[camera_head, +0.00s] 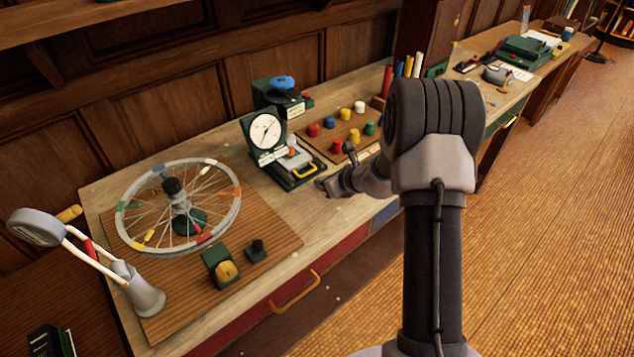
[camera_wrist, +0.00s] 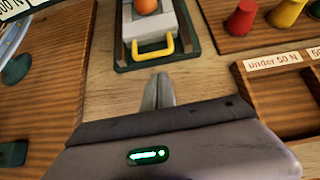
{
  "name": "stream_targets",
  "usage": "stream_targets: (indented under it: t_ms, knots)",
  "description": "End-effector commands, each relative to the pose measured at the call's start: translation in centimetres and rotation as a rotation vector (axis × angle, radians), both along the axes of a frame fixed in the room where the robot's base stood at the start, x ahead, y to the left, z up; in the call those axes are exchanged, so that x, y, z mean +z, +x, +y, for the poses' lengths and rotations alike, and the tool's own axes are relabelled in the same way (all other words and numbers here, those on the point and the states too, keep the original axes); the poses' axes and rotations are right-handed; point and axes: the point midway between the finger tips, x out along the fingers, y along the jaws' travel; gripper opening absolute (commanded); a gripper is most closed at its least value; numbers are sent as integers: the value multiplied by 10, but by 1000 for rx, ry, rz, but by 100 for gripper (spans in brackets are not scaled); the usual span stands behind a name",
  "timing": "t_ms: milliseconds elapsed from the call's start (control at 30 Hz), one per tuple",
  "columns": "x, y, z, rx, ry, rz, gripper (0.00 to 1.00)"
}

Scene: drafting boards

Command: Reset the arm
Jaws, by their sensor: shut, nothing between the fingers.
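My gripper (camera_head: 333,186) is at the end of my arm, over the front part of the long wooden bench (camera_head: 228,312). In the wrist view my gripper (camera_wrist: 160,77) has its fingers together with nothing between them. The fingertips point toward a yellow handle (camera_wrist: 153,47) on a grey-and-green device and are apart from it in the picture. The same yellow handle (camera_head: 304,171) shows in the head view, just left of and behind the gripper. The height of the fingers above the bench is hard to tell.
A spoked wheel (camera_head: 128,236) on a board and a lamp-like grey device (camera_head: 146,297) stand to the left. A dial gauge (camera_head: 266,131) stands behind the handle. Coloured pegs (camera_head: 313,130) stand on a board behind my gripper. The floor (camera_head: 545,220) at right is clear.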

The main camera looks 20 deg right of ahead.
Motion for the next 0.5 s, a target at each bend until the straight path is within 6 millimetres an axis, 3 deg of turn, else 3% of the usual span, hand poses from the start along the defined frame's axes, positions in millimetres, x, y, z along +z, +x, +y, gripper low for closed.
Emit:
stream_targets:
  t_ms: [200, 333, 500]
  knots:
    - [43, -45, -22, -2, -2, 0, 0]
    - [58, -64, -28, 0, -2, 1, 0]
    - [64, -74, -31, 1, -1, 2, 0]
